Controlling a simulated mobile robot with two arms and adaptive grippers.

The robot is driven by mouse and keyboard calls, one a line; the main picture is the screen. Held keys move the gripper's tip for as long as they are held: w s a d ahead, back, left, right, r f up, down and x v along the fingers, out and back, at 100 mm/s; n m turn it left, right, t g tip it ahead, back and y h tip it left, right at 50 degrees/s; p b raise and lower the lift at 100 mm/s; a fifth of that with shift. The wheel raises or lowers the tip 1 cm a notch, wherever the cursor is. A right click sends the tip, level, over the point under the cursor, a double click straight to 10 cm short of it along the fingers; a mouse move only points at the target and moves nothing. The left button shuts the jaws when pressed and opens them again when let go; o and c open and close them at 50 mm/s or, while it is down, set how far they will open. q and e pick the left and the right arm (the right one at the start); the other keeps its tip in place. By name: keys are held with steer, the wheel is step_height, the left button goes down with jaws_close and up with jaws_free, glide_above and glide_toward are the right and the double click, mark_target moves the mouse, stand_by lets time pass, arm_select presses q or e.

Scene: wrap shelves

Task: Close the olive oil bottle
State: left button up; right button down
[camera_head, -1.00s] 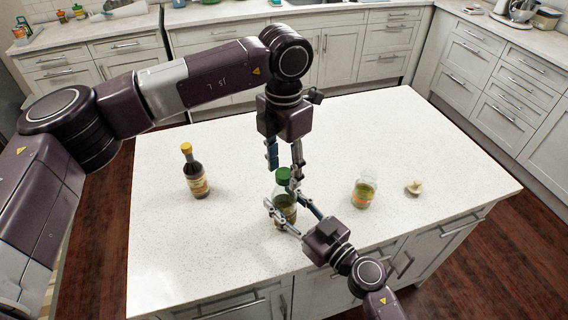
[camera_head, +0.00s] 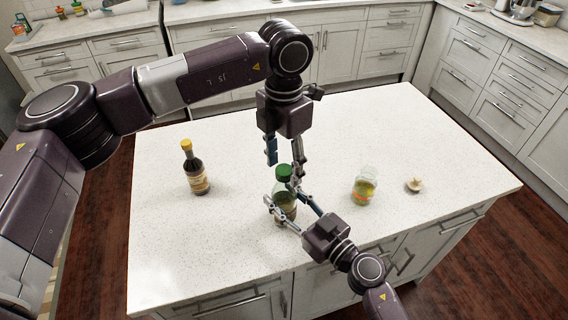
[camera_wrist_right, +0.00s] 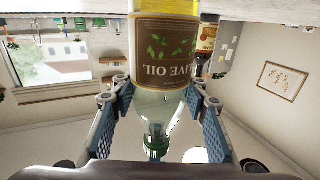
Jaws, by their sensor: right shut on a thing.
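The olive oil bottle (camera_head: 284,206) stands on the white island top, with a green cap (camera_head: 284,170) on its neck. I cannot tell how tightly the cap sits. My right gripper (camera_head: 283,199) is shut around the bottle's body from the front right. In the right wrist view the picture is upside down: the labelled bottle (camera_wrist_right: 166,42) is between the fingers, its neck and green cap (camera_wrist_right: 156,146) pointing down. My left gripper (camera_head: 284,161) hangs above the bottle, pointing down. Its fingers are apart at either side, just above the cap, and hold nothing.
A dark bottle with a yellow cap (camera_head: 196,172) stands to the left. A glass jar of yellowish liquid (camera_head: 364,188) and a small pale piece (camera_head: 414,185) are to the right. The island top (camera_head: 400,130) is clear behind them.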

arm_select(q)
step_height(320, 180, up, 12)
stand_by(0.6)
arm_select(e)
steer(key=c, duration=1)
jaws_free()
steer(key=shift+c, duration=0.2)
steer(key=v, duration=1.2)
